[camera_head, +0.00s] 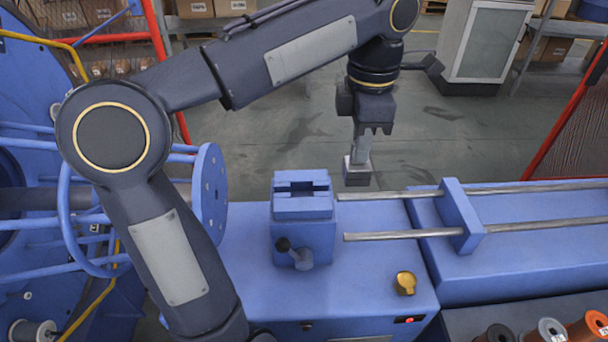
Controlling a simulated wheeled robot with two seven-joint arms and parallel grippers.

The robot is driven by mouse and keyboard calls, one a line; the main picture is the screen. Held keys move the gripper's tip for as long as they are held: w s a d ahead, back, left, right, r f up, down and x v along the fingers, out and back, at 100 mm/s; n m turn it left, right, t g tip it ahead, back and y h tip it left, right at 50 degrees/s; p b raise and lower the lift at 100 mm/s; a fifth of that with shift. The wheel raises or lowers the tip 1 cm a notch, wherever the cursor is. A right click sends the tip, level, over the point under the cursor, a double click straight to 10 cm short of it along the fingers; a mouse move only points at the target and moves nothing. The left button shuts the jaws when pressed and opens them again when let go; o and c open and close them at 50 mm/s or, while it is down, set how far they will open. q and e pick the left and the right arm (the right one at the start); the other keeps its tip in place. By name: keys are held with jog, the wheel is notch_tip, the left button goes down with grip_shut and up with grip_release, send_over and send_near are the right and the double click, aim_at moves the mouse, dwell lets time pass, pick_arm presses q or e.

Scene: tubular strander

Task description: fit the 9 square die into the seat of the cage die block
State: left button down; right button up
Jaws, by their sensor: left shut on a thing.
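The cage die block (303,233) is a blue block standing on the blue machine bed, with a dark open seat (302,187) in its top and a black-knobbed lever on its front. My left gripper (361,152) points down, to the right of the block and a little behind it. It is shut on a small grey piece with a dark lower part, which I take as the 9 square die (357,175). The die hangs apart from the block, near the far edge of the bed. Its marking cannot be read. My right gripper is out of view.
Two steel rods (400,235) run right from near the block through a blue upright plate (461,215). A brass knob (405,283) sits on the bed. A blue flanged cage (210,193) stands left. Several spools (550,330) stand at the lower right.

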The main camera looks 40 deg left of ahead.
pick_arm(q)
jog(key=shift+s+a+f+b, duration=0.2)
jog(key=shift+a+f+b, duration=0.15)
jog(key=shift+a+f, duration=2.6)
jog(key=shift+s+a+f+b, duration=0.15)
jog(key=shift+a+f+b, duration=0.2)
jog(key=shift+a+f, duration=2.55)
jog(key=shift+d+f, duration=0.1)
jog(key=shift+f, duration=0.05)
jog(key=shift+f, duration=0.15)
jog(key=c, duration=1.5)
grip_release()
